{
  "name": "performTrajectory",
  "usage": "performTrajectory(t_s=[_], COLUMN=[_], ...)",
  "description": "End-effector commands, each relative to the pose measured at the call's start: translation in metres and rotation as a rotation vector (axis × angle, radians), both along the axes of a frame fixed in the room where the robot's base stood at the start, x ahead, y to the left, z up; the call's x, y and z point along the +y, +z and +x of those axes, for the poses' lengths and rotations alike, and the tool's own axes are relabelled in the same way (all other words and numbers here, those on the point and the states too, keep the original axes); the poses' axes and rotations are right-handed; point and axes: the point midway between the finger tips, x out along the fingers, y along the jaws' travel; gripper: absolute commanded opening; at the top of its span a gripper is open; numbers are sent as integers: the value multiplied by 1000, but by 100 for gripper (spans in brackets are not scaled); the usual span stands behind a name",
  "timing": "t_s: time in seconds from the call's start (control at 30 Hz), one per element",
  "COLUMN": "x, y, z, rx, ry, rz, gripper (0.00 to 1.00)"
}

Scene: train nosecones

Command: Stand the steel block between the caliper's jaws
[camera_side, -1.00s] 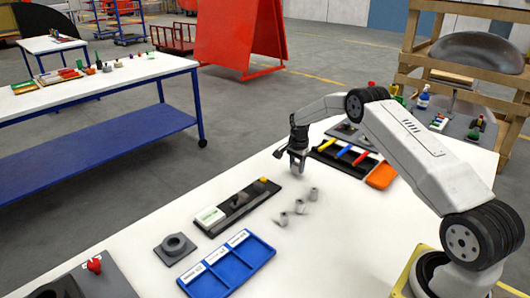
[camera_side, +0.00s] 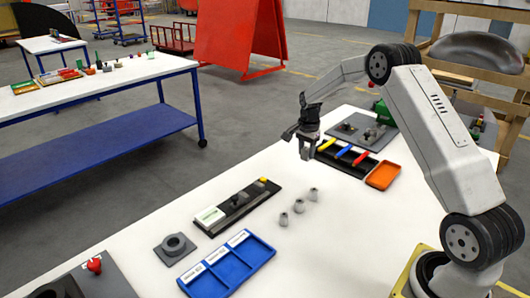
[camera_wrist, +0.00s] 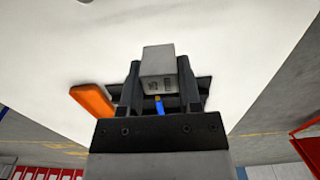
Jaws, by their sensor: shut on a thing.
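My gripper (camera_side: 308,150) is in the air above the white table, at its far middle. In the wrist view my gripper (camera_wrist: 158,85) is shut on the steel block (camera_wrist: 158,62), a pale grey box with small dark marks on its near face. The block sticks out past the fingertips. In the side view it is too small to make out clearly. A long dark device (camera_side: 237,206) with a white display and a yellow knob lies left of the gripper and looks like the caliper. Its jaws are too small to make out.
Three small grey pieces (camera_side: 299,206) stand right of the caliper. A blue divided tray (camera_side: 228,264) and a dark ring block (camera_side: 175,247) lie nearer. A black tray with coloured tools (camera_side: 345,157) and an orange tray (camera_side: 383,176) lie behind.

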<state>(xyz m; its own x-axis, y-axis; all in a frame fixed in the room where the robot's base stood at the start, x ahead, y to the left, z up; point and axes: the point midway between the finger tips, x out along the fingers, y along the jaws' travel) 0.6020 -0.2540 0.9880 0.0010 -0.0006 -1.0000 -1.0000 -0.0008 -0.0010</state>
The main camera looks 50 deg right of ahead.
Motion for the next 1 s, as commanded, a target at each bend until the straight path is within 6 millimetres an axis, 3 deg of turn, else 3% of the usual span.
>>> performTrajectory(t_s=[0.6, 1.0], x=[28, 34], y=[32, 38], z=[-67, -81], rx=[-1, 1], ry=[-1, 0], rz=[-1, 0], gripper=[0, 0])
